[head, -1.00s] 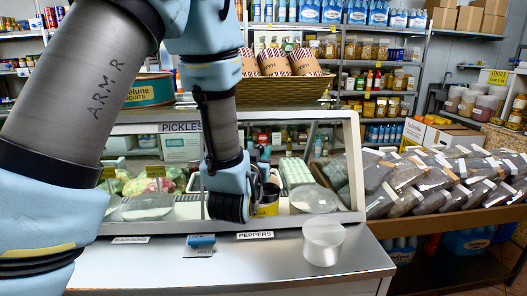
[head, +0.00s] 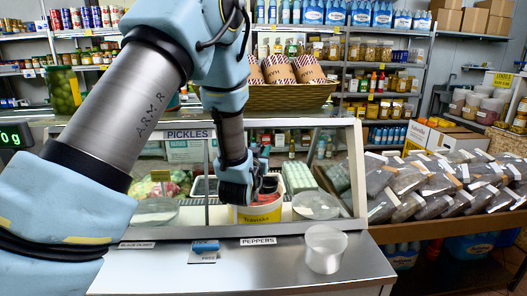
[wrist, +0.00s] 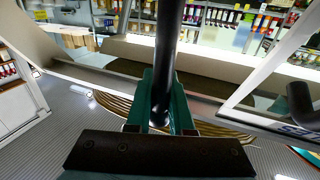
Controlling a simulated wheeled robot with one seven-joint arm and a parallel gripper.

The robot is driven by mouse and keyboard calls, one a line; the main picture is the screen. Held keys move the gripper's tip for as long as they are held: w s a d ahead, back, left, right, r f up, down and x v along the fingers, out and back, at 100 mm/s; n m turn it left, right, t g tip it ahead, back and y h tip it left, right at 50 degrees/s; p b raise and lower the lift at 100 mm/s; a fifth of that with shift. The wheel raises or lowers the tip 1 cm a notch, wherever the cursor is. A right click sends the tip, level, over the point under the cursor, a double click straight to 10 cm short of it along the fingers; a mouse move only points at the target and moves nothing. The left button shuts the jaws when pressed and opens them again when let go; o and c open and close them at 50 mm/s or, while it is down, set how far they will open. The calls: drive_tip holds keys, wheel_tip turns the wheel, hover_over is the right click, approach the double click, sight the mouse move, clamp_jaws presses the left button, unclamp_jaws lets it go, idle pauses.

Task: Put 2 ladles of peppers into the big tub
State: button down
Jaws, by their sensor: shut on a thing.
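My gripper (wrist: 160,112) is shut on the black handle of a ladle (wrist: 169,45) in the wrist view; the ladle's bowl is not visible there. In the head view my gripper (head: 264,176) is inside the glass-fronted counter, above the yellow tub (head: 261,213) behind the PEPPERS label (head: 258,241). My wrist covers part of that tub, and its contents cannot be made out. A clear round tub (head: 325,249) stands on the steel counter at the right, apart from my gripper. It looks empty.
The glass case (head: 350,190) frames my arm, with a wicker basket (head: 290,96) on top. A blue item (head: 204,246) lies on a card on the counter. A scale display (head: 12,136) is at the far left. Bagged goods (head: 440,185) fill the right stand.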

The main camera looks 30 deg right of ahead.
drive_tip(key=w+d+f, duration=0.2)
drive_tip(key=w, duration=0.3)
wheel_tip(320, 180, down, 10)
drive_tip(key=b, duration=0.9)
drive_tip(key=shift+w+d+f, duration=0.2)
drive_tip(key=shift+d+f, duration=0.05)
idle(0.6)
wheel_tip(320, 180, up, 11)
drive_tip(key=p, duration=0.4)
drive_tip(key=shift+r, duration=0.2)
idle(0.5)
drive_tip(key=shift+s, duration=0.15)
drive_tip(key=s+a+r+b, duration=0.1)
drive_tip(key=s+a, duration=0.2)
drive_tip(key=s, duration=0.3)
drive_tip(key=s+a+r+b, duration=0.1)
drive_tip(key=s+a+r, duration=0.1)
drive_tip(key=s, duration=0.5)
drive_tip(key=shift+s+a+b, duration=0.2)
drive_tip(key=shift+a+b, duration=0.1)
drive_tip(key=shift+a, duration=0.4)
drive_tip(key=shift+d, duration=0.1)
